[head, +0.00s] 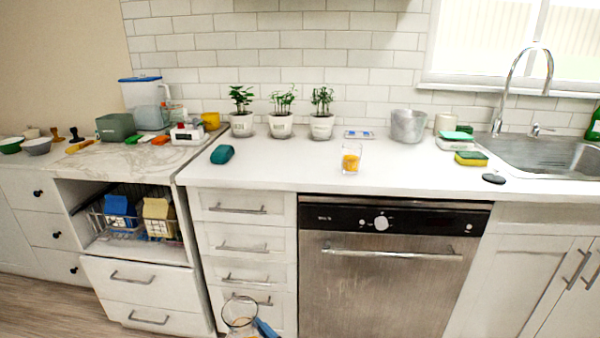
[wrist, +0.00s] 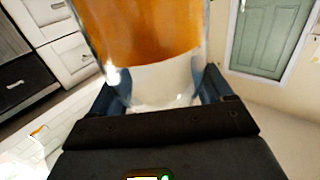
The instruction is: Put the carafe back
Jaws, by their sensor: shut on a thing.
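The clear glass carafe (head: 240,312) is at the bottom edge of the head view, in front of the drawers and below counter height. In the wrist view the carafe (wrist: 145,35) fills the top middle and holds an orange-brown liquid. My gripper (wrist: 163,92) is shut on the carafe, with a blue finger on each side of it. In the head view only a blue part of my gripper (head: 264,327) shows at the carafe's right. A small glass (head: 352,163) with orange liquid stands on the counter. The carafe's lower part is cut off in the head view.
Three potted plants (head: 281,122) line the back of the white counter (head: 300,170). A teal object (head: 222,154) lies at its left. A metal pot (head: 408,125) and sponges (head: 470,158) stand towards the sink (head: 550,152). Much of the front counter is clear. The dishwasher (head: 385,270) is closed.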

